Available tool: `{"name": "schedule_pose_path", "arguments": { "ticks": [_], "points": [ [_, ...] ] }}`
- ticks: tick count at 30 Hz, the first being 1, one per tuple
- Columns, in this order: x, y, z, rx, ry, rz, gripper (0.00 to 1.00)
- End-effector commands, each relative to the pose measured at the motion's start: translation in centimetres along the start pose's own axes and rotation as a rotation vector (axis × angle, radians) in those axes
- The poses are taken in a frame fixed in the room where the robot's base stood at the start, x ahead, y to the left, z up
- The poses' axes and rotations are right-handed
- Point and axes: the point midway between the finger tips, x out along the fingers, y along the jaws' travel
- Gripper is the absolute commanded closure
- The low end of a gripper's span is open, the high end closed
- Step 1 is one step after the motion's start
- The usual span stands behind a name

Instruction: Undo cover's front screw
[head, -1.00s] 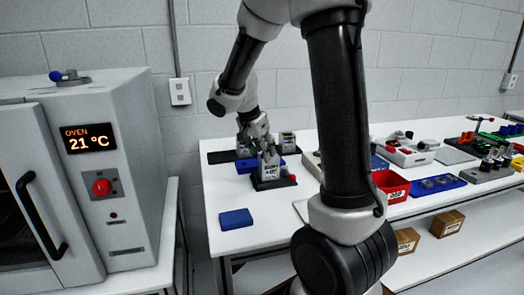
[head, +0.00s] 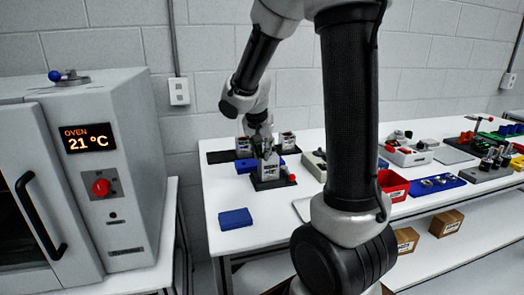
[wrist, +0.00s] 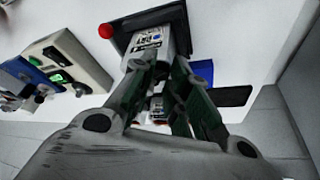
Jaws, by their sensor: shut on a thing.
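A grey box-shaped servo unit (head: 268,171) with a printed label stands upright in a black fixture (head: 262,186) that has a red knob (head: 292,178). In the wrist view the unit (wrist: 150,42) shows just beyond my fingertips, with the red knob (wrist: 106,31) at the fixture's corner. My gripper (head: 264,153) points down at the top of the unit. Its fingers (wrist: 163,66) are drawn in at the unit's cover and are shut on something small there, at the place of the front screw. The screw itself is too small and hidden by the fingers to make out.
A blue block (head: 236,218) lies on the white table in front. Behind are a blue tray (head: 246,166) and more grey units (head: 288,140). A red bin (head: 392,186) and a blue holder (head: 436,183) are to the right. The oven (head: 110,190) stands left.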

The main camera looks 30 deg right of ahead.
Motion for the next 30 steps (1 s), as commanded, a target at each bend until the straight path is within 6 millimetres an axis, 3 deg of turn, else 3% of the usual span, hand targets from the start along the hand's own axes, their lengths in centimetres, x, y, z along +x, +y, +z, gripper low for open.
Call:
{"name": "schedule_pose_path", "arguments": {
  "ticks": [8, 9, 12, 23, 30],
  "points": [
    [0.0, 0.0, 0.0, -0.003, 0.0, -0.001, 1.0],
    [0.0, 0.0, 0.0, -0.003, 0.0, -0.001, 0.76],
    [0.0, 0.0, 0.0, -0.002, 0.0, -0.001, 0.59],
    [-0.3, -0.1, 0.0, -0.001, 0.001, -0.002, 0.59],
    [-4.5, -0.2, -0.1, -0.001, 0.004, -0.007, 0.59]
  ]
}}
